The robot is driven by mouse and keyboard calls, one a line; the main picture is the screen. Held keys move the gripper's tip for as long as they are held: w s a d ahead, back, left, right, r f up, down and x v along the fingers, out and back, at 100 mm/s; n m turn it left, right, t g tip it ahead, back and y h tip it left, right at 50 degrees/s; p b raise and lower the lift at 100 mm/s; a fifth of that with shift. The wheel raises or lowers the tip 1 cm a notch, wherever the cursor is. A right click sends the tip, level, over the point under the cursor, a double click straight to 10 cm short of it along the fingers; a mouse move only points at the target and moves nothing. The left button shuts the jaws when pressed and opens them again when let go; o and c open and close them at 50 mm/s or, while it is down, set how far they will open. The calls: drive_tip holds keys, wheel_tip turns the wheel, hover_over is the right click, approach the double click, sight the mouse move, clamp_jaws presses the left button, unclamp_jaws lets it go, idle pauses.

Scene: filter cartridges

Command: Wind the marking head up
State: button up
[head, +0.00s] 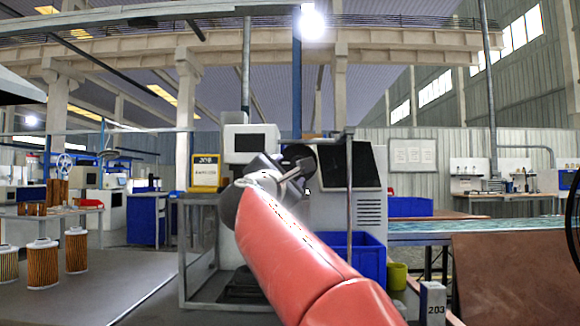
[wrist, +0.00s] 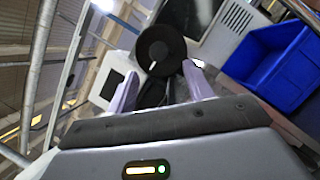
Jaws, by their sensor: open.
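A black round wheel (wrist: 160,46) with a small white mark shows in the wrist view, just beyond my fingertips. My gripper (wrist: 160,74) is open, its two pale fingers apart with the wheel's lower edge ahead of the gap. I cannot tell whether a finger touches it. In the head view the dark wheel (head: 297,154) is partly hidden behind my gripper (head: 297,180), in front of a grey machine with a dark panel (head: 361,164). The marking head itself cannot be made out; my red arm covers part of that area.
A blue bin (head: 352,259) stands below the machine, also in the wrist view (wrist: 268,66). A grey post (head: 349,200) rises right of my arm. A yellow-framed sign (head: 206,172) is at left. Several filter cartridges (head: 43,264) stand on the left table.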

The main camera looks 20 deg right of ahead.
sight(295, 165)
drive_tip(key=p+x, duration=0.2)
drive_tip(key=x, duration=0.3)
drive_tip(key=shift+w+d+r, duration=0.1)
drive_tip(key=shift+w+r, duration=0.05)
drive_tip(key=shift+r, duration=0.05)
drive_tip(key=shift+w+d, duration=0.4)
drive_tip(key=shift+w, duration=0.15)
drive_tip(key=shift+r, duration=0.1)
drive_tip(key=c, duration=1)
